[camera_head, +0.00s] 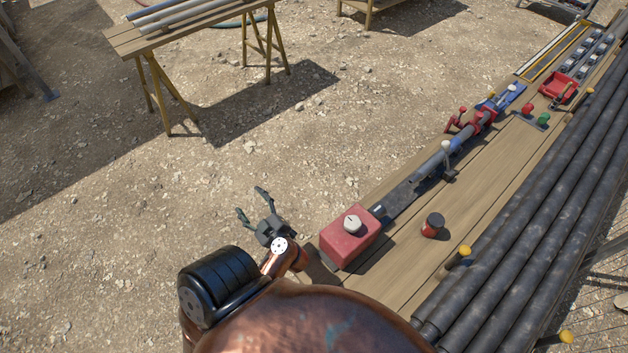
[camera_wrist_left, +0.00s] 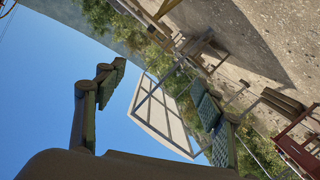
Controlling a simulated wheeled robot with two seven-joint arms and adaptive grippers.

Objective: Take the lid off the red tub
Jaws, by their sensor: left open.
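A small red tub (camera_head: 428,232) with a dark lid (camera_head: 435,219) stands upright on the wooden bench in the head view, right of the red box. The lid sits on top of the tub. My left gripper (camera_head: 252,203) is open and empty over the gravel, left of the bench and well apart from the tub. In the left wrist view its two fingers (camera_wrist_left: 160,95) are spread, with sky, a frame and trees behind them. The tub does not show in that view. My right gripper is not in view.
A red box (camera_head: 345,246) with a white cap sits at the bench's near left edge. A clamped rod assembly (camera_head: 432,165) runs beyond it. Dark pipes (camera_head: 540,210) lie along the right side. A red tray (camera_head: 558,87) is farther off. Bare planks (camera_head: 400,255) surround the tub.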

